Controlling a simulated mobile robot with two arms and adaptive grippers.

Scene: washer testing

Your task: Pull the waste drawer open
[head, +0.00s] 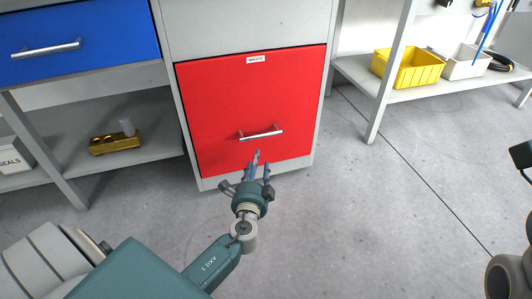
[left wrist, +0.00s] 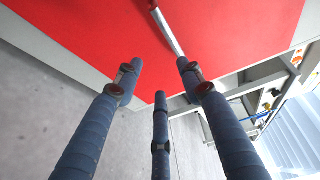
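The red waste drawer (head: 235,100) has a label reading WASTE at its top edge and a silver bar handle (head: 261,132) on its lower half. It looks shut in its grey cabinet. My left gripper (head: 257,165) is in front of the drawer's lower part, just below the handle in the head view. In the left wrist view its fingers (left wrist: 160,80) are spread and empty, and the handle (left wrist: 167,33) shows beyond them, between the upper two fingertips. I see no contact with the handle.
A blue drawer (head: 80,40) with a silver handle is at the left. A brass part (head: 115,143) and a SEALS box (head: 12,156) are on the shelf below. A yellow bin (head: 408,68) and a white bin (head: 466,64) stand on the right shelf. The floor before the drawer is clear.

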